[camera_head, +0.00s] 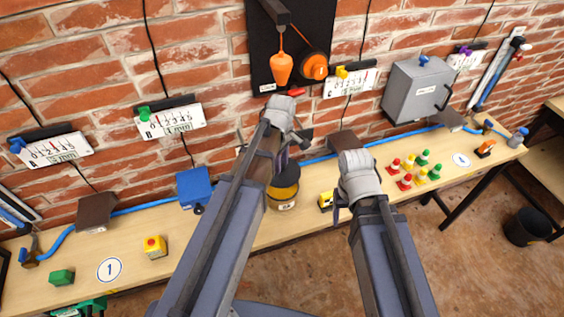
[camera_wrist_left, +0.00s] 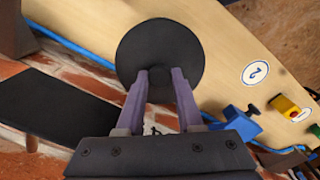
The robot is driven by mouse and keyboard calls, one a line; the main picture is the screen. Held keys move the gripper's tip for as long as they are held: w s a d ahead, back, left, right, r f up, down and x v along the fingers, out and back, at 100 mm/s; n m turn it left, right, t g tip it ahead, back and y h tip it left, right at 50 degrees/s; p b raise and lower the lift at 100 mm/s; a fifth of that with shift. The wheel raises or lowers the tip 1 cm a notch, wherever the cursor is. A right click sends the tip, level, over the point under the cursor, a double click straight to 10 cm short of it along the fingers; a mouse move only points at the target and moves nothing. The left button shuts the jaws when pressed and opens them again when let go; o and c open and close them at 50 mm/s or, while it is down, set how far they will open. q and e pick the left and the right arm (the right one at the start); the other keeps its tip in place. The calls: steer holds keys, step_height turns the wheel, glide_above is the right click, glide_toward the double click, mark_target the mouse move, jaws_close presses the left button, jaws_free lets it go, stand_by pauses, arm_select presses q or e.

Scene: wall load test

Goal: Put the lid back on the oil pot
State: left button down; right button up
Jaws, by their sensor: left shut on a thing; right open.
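The oil pot (camera_head: 283,204), a yellow pot with a pale label, stands on the bench beside my left forearm, which partly covers it. My left gripper (camera_head: 284,160) is above the pot. In the left wrist view my left gripper (camera_wrist_left: 160,82) is shut on the knob of the lid (camera_wrist_left: 160,42), a round black disc. The lid also shows in the head view (camera_head: 289,172), dark and close over the pot; I cannot tell whether they touch. In the left wrist view the lid hides what is under it. My right gripper (camera_head: 341,207) is open and empty, right of the pot.
A yellow block (camera_head: 326,201) lies near my right gripper. A black board (camera_head: 292,40) with an orange weight (camera_head: 281,68) hangs on the brick wall behind.

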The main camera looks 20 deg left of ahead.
mark_target(282, 175)
arm_select(q)
steer(key=shift+f, duration=0.2)
step_height(282, 175, down, 6)
steer(key=b, duration=0.6)
steer(key=shift+f+b, duration=0.15)
steer(key=shift+b, duration=0.15)
stand_by(1.5)
jaws_free()
stand_by(0.9)
steer(key=shift+r+p, duration=3.55)
steer(key=shift+p, duration=0.05)
